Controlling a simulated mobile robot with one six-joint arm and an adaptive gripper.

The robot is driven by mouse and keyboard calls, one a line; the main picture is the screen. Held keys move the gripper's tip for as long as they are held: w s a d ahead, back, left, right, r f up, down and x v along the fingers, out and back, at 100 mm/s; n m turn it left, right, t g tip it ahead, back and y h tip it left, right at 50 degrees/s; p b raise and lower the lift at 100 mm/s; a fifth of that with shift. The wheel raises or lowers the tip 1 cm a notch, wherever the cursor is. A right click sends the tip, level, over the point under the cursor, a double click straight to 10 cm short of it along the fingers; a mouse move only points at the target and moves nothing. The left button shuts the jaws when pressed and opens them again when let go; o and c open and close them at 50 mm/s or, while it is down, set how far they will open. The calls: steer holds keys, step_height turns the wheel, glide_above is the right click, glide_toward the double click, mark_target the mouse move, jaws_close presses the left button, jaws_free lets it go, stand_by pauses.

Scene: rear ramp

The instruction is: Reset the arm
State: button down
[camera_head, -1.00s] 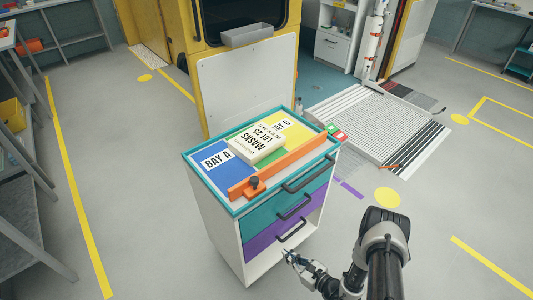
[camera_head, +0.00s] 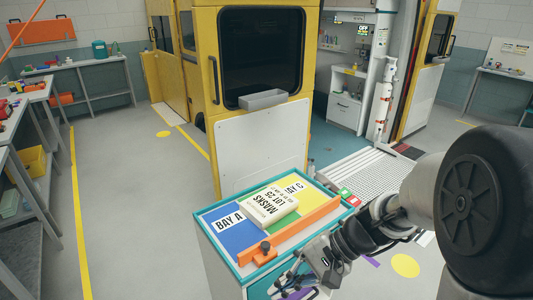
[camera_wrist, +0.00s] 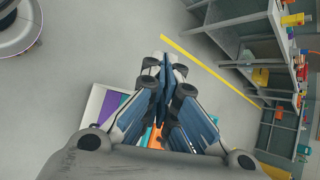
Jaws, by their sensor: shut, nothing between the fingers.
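My gripper (camera_wrist: 165,68) is shut and empty in the wrist view, its fingers together over the grey floor. In the head view my gripper (camera_head: 290,286) hangs low at the front of the teal-topped cart (camera_head: 231,262). My arm rises to the right and large in the foreground, covering the cart's right front and most of its drawers. A white box labelled MASKS (camera_head: 268,207) lies on the cart top, apart from my gripper.
The cart top has blue, green and yellow bays and an orange bar (camera_head: 300,228) along its front. A yellow vehicle (camera_head: 207,80) with a ramp (camera_head: 345,178) stands behind. Grey shelves (camera_head: 28,165) line the left. Floor between shelves and cart is clear.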

steer(key=s+d+r+n+t+h, duration=0.5)
steer(key=s+d+r+n+h, duration=0.2)
steer(key=s, duration=0.6)
steer(key=d+r+h, duration=0.2)
steer(key=d+r, duration=0.1)
steer(key=shift+s+d+t, duration=0.25)
steer(key=shift+d+t, duration=0.05)
steer(key=shift+t, duration=0.1)
